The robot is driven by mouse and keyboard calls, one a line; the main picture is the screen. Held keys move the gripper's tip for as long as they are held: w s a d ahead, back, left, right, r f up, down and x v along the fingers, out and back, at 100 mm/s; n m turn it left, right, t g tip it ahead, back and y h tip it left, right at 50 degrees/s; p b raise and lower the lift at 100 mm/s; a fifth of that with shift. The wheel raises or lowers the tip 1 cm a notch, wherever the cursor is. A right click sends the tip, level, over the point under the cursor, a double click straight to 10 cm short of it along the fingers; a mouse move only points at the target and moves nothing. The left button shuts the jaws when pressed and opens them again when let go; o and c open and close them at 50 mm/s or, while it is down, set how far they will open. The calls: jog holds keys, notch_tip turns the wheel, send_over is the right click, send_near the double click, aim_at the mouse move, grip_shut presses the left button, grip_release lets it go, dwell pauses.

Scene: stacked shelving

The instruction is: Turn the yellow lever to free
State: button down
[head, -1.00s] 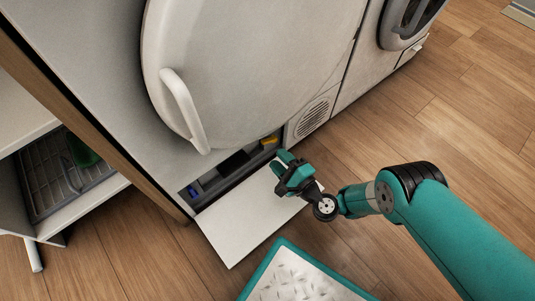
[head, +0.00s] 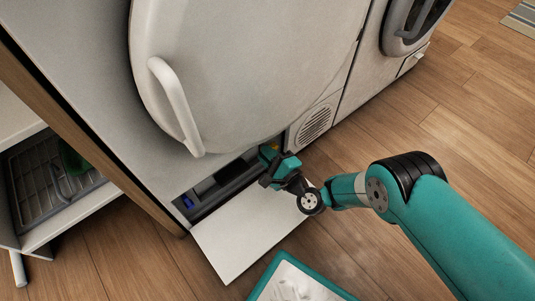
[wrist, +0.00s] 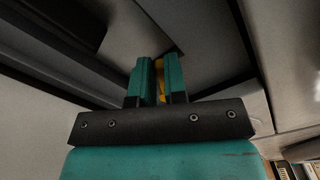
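The yellow lever (wrist: 160,78) shows as a thin strip between the two fingers of my gripper (wrist: 159,80) in the wrist view. The fingers are close together on either side of it; whether they press on it I cannot tell. In the head view my gripper (head: 269,159) reaches into the right end of the low opening under the white appliance. Only a small bit of yellow (head: 275,147) shows there, mostly hidden by the gripper. The lever's angle is hidden.
A white flap (head: 235,242) lies folded down before the opening. A blue part (head: 187,201) sits at the opening's left end. The round door's handle (head: 176,105) hangs above. A teal-rimmed tray (head: 262,279) is on the floor in front.

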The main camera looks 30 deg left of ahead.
jog(key=m+b, duration=0.1)
jog(key=m, duration=0.1)
jog(key=w+r+m, duration=0.1)
jog(key=m, duration=0.1)
jog(key=w+m+b, duration=0.1)
jog(key=m, duration=0.1)
jog(key=shift+d+r+b, duration=0.3)
jog(key=shift+r+b, duration=0.05)
jog(key=shift+w+d+r+m+b, duration=0.15)
jog(key=shift+w+m+b, duration=0.25)
jog(key=shift+m, duration=0.6)
jog(key=shift+w+d+r+m+b, duration=0.1)
jog(key=shift+w+m+b, duration=0.25)
jog(key=shift+m, duration=0.65)
jog(key=shift+w+d+r+m+b, duration=0.15)
jog(key=shift+w+m+b, duration=0.25)
jog(key=shift+m, duration=0.6)
jog(key=c, duration=1.2)
grip_release()
jog(key=shift+o, duration=0.2)
